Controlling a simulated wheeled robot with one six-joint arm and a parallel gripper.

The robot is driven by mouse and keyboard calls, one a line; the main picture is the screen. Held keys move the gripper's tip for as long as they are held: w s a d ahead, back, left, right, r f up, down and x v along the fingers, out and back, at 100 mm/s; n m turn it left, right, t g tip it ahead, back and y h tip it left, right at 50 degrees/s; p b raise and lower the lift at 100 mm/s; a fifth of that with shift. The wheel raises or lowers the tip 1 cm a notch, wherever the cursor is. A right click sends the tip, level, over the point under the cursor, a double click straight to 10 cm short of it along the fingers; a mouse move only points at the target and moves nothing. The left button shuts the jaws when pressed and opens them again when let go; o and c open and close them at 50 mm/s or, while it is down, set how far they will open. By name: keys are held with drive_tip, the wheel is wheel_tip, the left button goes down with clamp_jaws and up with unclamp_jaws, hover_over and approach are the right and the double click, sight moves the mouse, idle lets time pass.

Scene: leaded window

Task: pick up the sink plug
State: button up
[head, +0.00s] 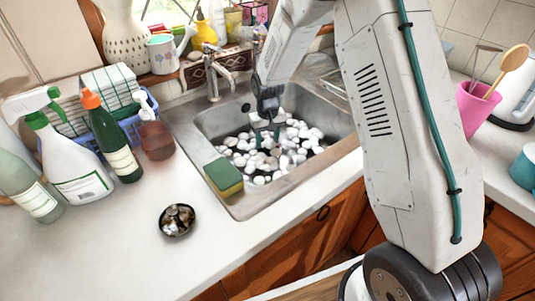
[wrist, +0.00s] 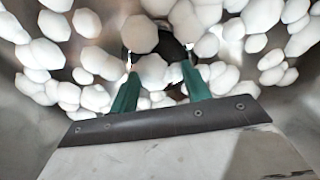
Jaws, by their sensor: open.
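My gripper (head: 265,135) is open and points down into the sink, its green fingers among white pebbles. In the wrist view the two fingers of my gripper (wrist: 159,75) are apart, with white pebbles in front of and around them. A dark round thing (wrist: 172,47) shows between pebbles just beyond the fingertips. It may be the sink plug or the drain; pebbles cover much of it and I cannot tell which. No sink plug can be made out for sure in the head view.
The steel sink (head: 213,123) holds many white pebbles (head: 290,150). A yellow-green sponge (head: 223,177) sits on its left rim, below the tap (head: 213,78). A small dark dish (head: 177,220) and several bottles (head: 112,140) stand on the counter.

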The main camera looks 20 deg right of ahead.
wheel_tip(320, 180, down, 2)
drive_tip(key=shift+f, duration=0.1)
clamp_jaws()
